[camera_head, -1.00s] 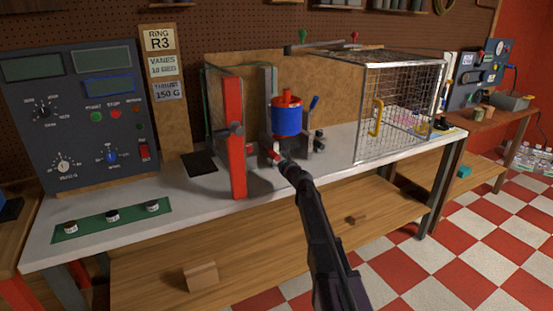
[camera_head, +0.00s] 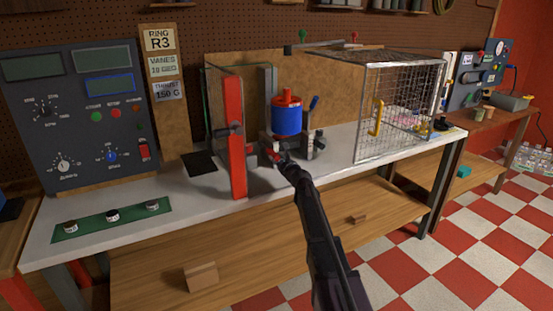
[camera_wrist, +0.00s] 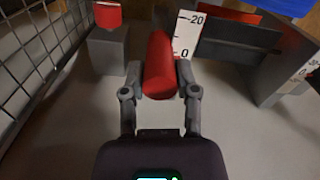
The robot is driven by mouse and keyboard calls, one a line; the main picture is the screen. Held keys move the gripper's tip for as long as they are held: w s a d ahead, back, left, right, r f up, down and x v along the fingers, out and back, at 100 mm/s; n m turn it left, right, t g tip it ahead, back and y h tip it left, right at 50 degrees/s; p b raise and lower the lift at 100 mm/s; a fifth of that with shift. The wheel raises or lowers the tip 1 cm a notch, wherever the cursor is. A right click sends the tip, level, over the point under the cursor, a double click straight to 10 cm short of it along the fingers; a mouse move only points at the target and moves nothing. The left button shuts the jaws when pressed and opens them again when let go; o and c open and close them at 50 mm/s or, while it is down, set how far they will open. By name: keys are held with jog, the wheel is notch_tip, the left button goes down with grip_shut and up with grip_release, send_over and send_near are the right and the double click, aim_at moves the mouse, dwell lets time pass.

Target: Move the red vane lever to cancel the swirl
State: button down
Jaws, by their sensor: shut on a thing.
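The red vane lever (camera_wrist: 159,66) fills the space between the two fingers of my gripper (camera_wrist: 160,82) in the wrist view. My gripper is shut on it. In the head view my gripper (camera_head: 276,155) is at the foot of the rotor stand, below the blue duct (camera_head: 287,121) with its red top. There my gripper hides most of the lever. In the wrist view a white scale (camera_wrist: 187,36) marked -20 and 0 stands just behind the lever's far end. The lever's tip lies left of the 0 mark. A second scale (camera_wrist: 303,75) shows at the right.
A red upright post (camera_head: 235,140) stands left of the duct. A wire cage (camera_head: 400,110) with a yellow handle stands to its right; its mesh (camera_wrist: 30,70) borders the wrist view's left. A dark control panel (camera_head: 85,115) and a green strip with knobs (camera_head: 112,221) are at left.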

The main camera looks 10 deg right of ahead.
jog(key=shift+w+a+f+b, duration=0.1)
jog(key=shift+w+f+b, duration=0.1)
jog(key=shift+f+b, duration=1.4)
jog(key=shift+c, duration=1.9)
grip_release()
jog(key=v, duration=1.2)
